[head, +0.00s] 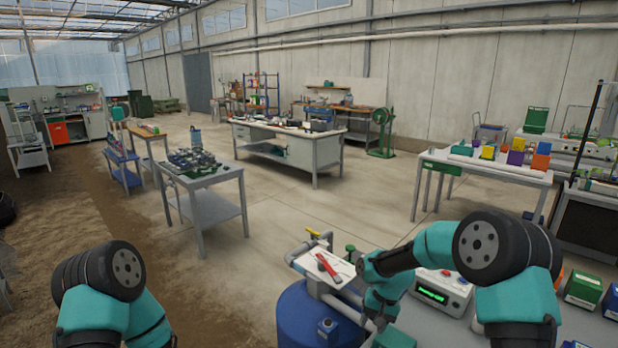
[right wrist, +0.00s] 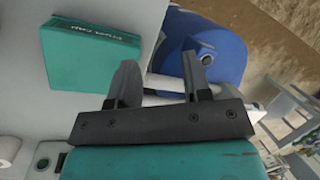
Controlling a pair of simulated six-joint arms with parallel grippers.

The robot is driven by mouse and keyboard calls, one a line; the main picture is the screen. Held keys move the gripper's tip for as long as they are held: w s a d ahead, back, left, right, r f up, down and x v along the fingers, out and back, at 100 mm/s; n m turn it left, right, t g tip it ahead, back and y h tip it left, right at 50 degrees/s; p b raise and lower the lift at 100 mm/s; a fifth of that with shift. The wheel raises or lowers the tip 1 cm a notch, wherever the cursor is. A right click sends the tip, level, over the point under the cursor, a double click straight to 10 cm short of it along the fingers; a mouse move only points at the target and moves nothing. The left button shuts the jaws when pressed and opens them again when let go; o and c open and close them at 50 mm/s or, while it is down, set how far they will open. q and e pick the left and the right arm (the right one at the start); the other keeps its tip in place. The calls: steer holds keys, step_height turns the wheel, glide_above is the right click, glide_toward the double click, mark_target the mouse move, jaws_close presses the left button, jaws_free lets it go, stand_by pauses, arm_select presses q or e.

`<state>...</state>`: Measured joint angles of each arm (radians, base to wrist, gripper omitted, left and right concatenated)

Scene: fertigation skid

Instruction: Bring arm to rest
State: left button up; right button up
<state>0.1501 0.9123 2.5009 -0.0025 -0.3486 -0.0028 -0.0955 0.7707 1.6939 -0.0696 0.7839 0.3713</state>
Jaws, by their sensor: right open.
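My right arm (head: 425,258) comes in from the right, reaches left and bends down over the skid. Its gripper (head: 377,324) is low beside the blue tank (head: 300,318), partly hidden by the arm itself. In the right wrist view the two dark fingers of the right gripper (right wrist: 160,82) stand apart with nothing held between them. The blue tank (right wrist: 217,45) and a pale pipe (right wrist: 165,86) lie beyond the fingers.
A white board with a red-handled tool (head: 328,266) lies over the pipes, near a green knob (head: 350,250). A controller with a lit green display (head: 434,294) stands right of the right gripper. A green box (right wrist: 92,55) is close to its fingers. Open floor (head: 285,220) lies beyond.

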steer(key=s+a+f+n, duration=0.2)
steer(key=s+a+f, duration=0.8)
steer(key=s+a, duration=0.3)
steer(key=s+d+f+t, duration=0.1)
steer(key=s+d+f, duration=0.3)
steer(key=s+d, duration=0.3)
steer(key=s+d+f+m+t, duration=0.1)
steer(key=s+d+f, duration=0.3)
steer(key=s+d, duration=0.2)
steer(key=d, duration=0.2)
steer(key=shift+s+d+f+y, duration=0.3)
steer(key=shift+s+d, duration=0.1)
